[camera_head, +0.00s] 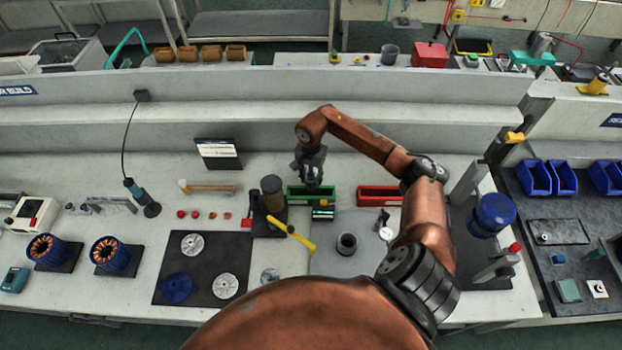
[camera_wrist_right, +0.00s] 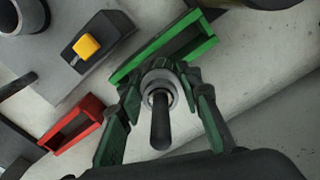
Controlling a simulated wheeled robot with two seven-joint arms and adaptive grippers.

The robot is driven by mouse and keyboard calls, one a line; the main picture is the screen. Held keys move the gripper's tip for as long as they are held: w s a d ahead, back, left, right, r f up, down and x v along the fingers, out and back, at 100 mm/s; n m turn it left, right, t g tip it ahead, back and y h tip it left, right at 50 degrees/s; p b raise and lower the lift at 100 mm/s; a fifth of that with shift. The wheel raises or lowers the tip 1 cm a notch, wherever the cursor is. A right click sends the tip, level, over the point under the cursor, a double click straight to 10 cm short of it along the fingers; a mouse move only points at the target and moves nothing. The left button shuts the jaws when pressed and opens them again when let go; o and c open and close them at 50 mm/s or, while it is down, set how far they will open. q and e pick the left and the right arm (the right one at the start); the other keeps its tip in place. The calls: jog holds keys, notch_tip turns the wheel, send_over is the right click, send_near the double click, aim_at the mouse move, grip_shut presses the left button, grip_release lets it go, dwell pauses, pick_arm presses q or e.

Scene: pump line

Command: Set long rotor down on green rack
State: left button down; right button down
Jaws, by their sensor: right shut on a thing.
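My right gripper (camera_head: 312,182) hangs from its bent arm over the green rack (camera_head: 297,190) in the head view. In the right wrist view the gripper (camera_wrist_right: 164,88) is shut on the long rotor (camera_wrist_right: 160,125), a dark shaft with a grey ringed body, its shaft end facing the camera. The green rack (camera_wrist_right: 205,48) lies just beyond the rotor in that view. The rotor's far end is hidden, so I cannot tell whether it touches the rack. My left gripper is not in view.
A red rack (camera_head: 380,196) stands to the right of the green one. A dark block with a yellow button (camera_wrist_right: 88,45) is close by. A black press-like stand (camera_head: 271,195) with a yellow handle is at left.

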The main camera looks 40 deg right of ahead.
jog(key=shift+f+b, duration=2.5)
dwell(1.2)
jog(key=shift+r, duration=0.1)
jog(key=c, duration=1.7)
grip_release()
jog(key=shift+c, duration=0.2)
jog(key=o, duration=0.4)
jog(key=shift+o, duration=0.2)
jog(key=shift+o, duration=1.1)
jog(key=shift+r+p, duration=1.05)
jog(key=shift+r, duration=1.9)
